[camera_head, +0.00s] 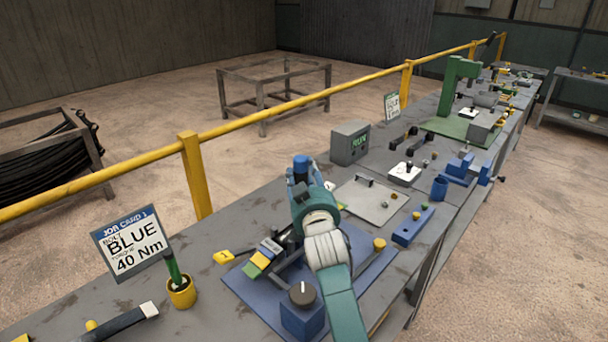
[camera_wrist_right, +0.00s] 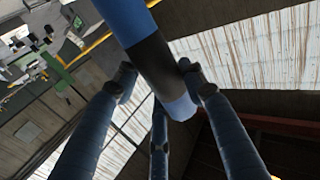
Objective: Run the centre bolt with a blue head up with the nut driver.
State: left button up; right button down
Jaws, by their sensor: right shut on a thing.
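My right gripper (camera_head: 300,184) is over the blue mat (camera_head: 245,288) in the head view, its arm coming up from the bottom. It is shut on an upright blue tool, which I take to be the nut driver (camera_head: 301,162). In the right wrist view, the gripper's fingers (camera_wrist_right: 160,88) close around the tool's black band, with blue sections (camera_wrist_right: 130,20) on either side. The centre bolt with a blue head cannot be made out; my arm and gripper cover much of the mat. The left gripper is out of view.
A job card (camera_head: 130,243) reads BLUE, 40 Nm. A yellow cup (camera_head: 181,292) stands left, a grey box (camera_head: 350,142) behind. A yellow rail (camera_head: 300,98) runs along the bench's back.

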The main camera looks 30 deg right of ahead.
aim_at(304, 157)
jog(key=shift+f, duration=0.75)
dwell(1.2)
jog(key=shift+w+r+p, duration=0.1)
jog(key=shift+r+p, duration=0.7)
jog(key=shift+r, duration=0.3)
jog(key=shift+r+p, duration=2.3)
jog(key=shift+r, duration=0.5)
jog(key=shift+f, duration=0.15)
